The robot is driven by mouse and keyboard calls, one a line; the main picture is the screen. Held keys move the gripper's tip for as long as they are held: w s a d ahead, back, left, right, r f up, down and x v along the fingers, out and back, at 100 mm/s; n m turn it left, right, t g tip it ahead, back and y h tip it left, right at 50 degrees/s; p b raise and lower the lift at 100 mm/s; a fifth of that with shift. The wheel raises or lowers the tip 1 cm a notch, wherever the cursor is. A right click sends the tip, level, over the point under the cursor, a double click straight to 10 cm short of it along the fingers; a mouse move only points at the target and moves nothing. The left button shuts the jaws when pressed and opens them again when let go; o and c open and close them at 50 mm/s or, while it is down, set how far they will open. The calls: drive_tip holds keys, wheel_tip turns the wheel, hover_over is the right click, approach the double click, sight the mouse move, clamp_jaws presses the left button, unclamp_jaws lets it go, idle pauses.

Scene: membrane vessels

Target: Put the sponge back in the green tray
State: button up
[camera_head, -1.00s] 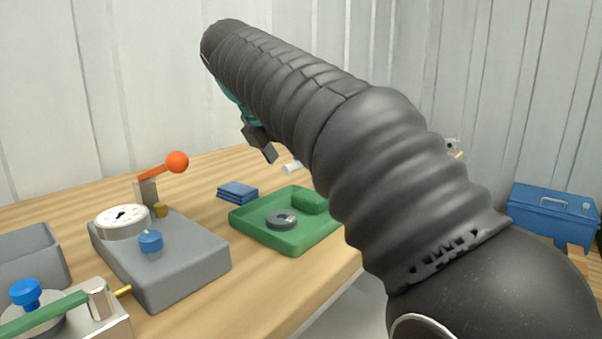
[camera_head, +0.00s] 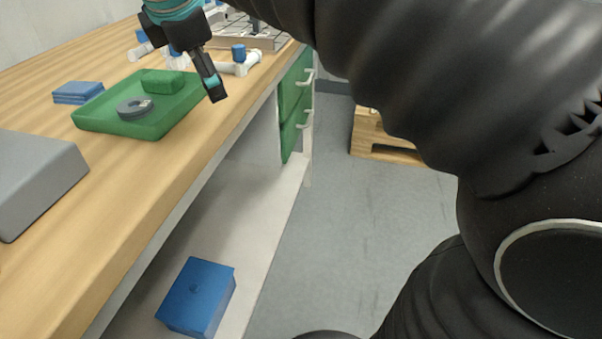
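The green tray (camera_head: 98,117) lies on the wooden bench at the left of the head view. In it are a dark grey ring (camera_head: 135,108) and a green block (camera_head: 163,82) at its far side; I cannot tell whether this block is the sponge. No other thing is clearly a sponge. My gripper (camera_head: 215,92) points down beside the tray's right edge, near the bench's front edge. I see it side-on, so I cannot tell whether it is open or shut, and nothing clearly shows between its fingers.
A blue folded stack (camera_head: 78,92) lies left of the tray. A grey housing (camera_head: 38,180) stands nearer. White fittings with blue caps (camera_head: 240,60) stand behind my gripper. A blue box (camera_head: 197,296) is on the low shelf. Green drawers (camera_head: 296,105) are under the bench; open floor lies right.

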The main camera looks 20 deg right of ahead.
drive_tip(key=s+d+f+m+y, duration=0.1)
drive_tip(key=s+d+f+m, duration=0.3)
drive_tip(key=s+f+m, duration=0.4)
drive_tip(key=s+d+f+m+y, duration=0.1)
drive_tip(key=s+d+f+m, duration=0.3)
drive_tip(key=s+f+m, duration=0.5)
wheel_tip(320, 180, down, 4)
drive_tip(key=shift+s+d+f+m+t, duration=0.2)
drive_tip(key=shift+s+d+m+t, duration=0.15)
drive_tip(key=shift+m, duration=0.65)
